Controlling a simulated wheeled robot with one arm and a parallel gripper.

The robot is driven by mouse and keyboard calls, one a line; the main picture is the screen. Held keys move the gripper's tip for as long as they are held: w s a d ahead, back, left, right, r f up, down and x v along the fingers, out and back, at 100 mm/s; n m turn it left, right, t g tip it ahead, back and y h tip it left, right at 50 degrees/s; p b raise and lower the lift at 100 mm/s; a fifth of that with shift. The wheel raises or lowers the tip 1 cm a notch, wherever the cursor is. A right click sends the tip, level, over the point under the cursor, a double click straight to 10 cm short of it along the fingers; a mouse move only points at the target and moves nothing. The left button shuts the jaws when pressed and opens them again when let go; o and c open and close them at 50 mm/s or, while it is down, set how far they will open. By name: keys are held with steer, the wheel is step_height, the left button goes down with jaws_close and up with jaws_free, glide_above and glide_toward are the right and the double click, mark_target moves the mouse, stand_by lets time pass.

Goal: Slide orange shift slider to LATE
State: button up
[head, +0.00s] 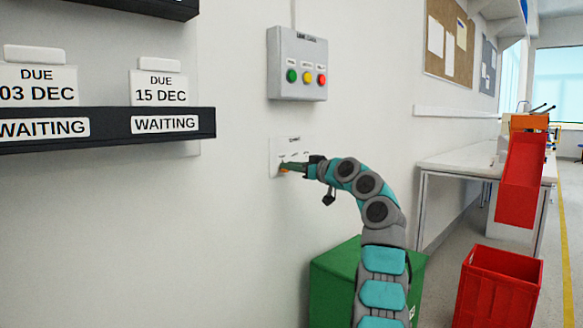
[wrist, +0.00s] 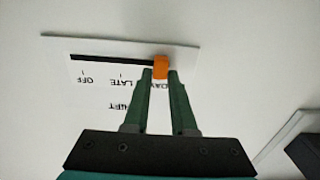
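The orange shift slider (wrist: 160,67) sits at the right end of a dark slot (wrist: 110,61) in the wrist view, above the partly hidden DAY label. The white panel (wrist: 180,47) appears upside down there, with LATE (wrist: 121,83) mid-slot and OFF (wrist: 87,80) at the left end. My gripper (wrist: 160,73) has its two green fingertips on either side of the slider, close against it with no clear gap. In the head view, my gripper (head: 284,168) reaches the wall panel (head: 287,145), and only a bit of orange shows.
A grey box (head: 297,65) with green, yellow and red buttons is mounted above the panel. A black shelf (head: 105,129) with signs is at left. A green bin (head: 333,285) stands below my arm; a red crate (head: 497,289) and a table (head: 450,160) are at right.

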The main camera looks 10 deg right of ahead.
jaws_close()
stand_by(0.9)
